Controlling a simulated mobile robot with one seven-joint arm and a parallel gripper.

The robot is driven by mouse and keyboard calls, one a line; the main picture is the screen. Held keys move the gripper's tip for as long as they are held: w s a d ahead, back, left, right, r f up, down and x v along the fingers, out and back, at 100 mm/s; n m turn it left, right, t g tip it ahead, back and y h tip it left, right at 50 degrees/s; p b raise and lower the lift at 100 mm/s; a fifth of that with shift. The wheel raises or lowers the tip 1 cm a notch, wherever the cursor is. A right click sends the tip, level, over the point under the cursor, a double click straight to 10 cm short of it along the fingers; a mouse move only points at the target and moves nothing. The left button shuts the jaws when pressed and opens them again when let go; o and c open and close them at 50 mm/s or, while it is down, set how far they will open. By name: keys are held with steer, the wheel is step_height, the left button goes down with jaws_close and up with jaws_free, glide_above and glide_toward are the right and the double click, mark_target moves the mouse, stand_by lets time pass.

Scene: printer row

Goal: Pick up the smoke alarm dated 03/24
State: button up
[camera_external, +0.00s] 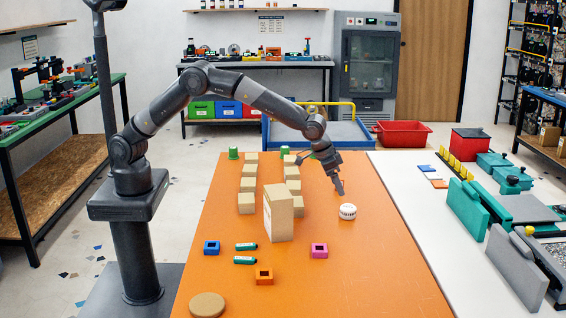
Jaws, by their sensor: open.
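One round white smoke alarm (348,211) lies on the orange table (390,260), right of the tall tan box. Its date is too small to read. My gripper (341,192) is open and empty, pointing down just above and slightly left of the alarm. A small gap seems to lie between the fingertips and the alarm, but the depth is hard to judge. No other smoke alarm is visible; the tall box may hide things behind it.
A tall tan box (278,213) stands left of my gripper. Several tan blocks (246,203) form two rows behind it. Blue (212,247), pink (319,250) and orange (264,276) square pieces and two green cylinders (245,260) lie in front. The table's right side is clear.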

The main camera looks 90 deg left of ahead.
mark_target(346, 207)
steer(key=x, duration=1)
steer(key=shift+d+f, duration=0.1)
steer(key=shift+f, duration=0.2)
steer(key=c, duration=1.1)
